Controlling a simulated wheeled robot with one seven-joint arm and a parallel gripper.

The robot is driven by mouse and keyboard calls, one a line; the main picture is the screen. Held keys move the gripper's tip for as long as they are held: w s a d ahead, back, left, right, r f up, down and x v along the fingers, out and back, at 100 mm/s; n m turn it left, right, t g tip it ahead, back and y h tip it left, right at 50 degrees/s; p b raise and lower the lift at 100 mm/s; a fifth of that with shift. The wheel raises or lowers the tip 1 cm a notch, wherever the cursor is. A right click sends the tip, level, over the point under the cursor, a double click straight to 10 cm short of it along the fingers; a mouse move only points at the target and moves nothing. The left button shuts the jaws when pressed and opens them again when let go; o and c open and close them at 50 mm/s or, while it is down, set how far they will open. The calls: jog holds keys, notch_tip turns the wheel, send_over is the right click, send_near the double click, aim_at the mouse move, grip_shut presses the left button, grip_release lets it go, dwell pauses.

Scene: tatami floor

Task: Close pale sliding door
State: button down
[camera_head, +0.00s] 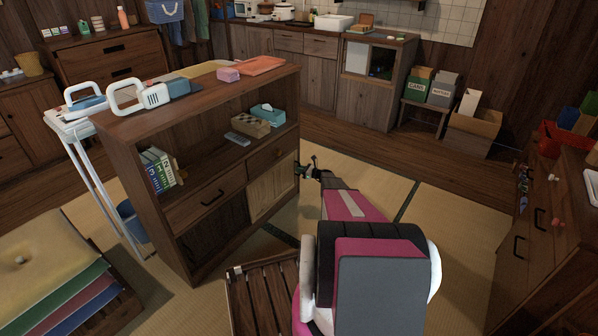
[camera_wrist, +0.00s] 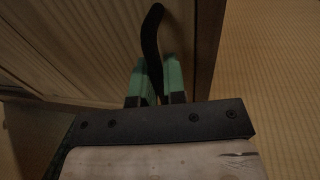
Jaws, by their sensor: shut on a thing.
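The pale sliding door (camera_head: 272,186) is a light ribbed wooden panel at the lower right of the brown cabinet (camera_head: 190,118) in the head view. Its ribbed face (camera_wrist: 60,45) fills the upper left of the wrist view. The lower left section of the cabinet (camera_head: 213,245) is dark; I cannot tell whether it is an opening or a darker panel. My gripper (camera_head: 307,169) is at the cabinet's right front edge. In the wrist view its green fingers (camera_wrist: 154,78) are shut on a black curved handle (camera_wrist: 151,35) at the door's right side.
A slatted wooden piece (camera_head: 262,300) stands low in front of the cabinet. A dark drawer unit (camera_head: 545,235) stands at the right. Tatami floor (camera_head: 455,225) is clear between it and my arm. Books (camera_head: 158,170) and boxes sit on the cabinet's open shelf.

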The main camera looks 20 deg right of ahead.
jog(key=shift+w+d, duration=0.25)
jog(key=shift+d, duration=0.05)
jog(key=c, duration=1.2)
grip_release()
jog(key=shift+s, duration=0.1)
jog(key=v, duration=1)
jog(key=shift+s+d, duration=0.25)
jog(key=shift+s, duration=0.05)
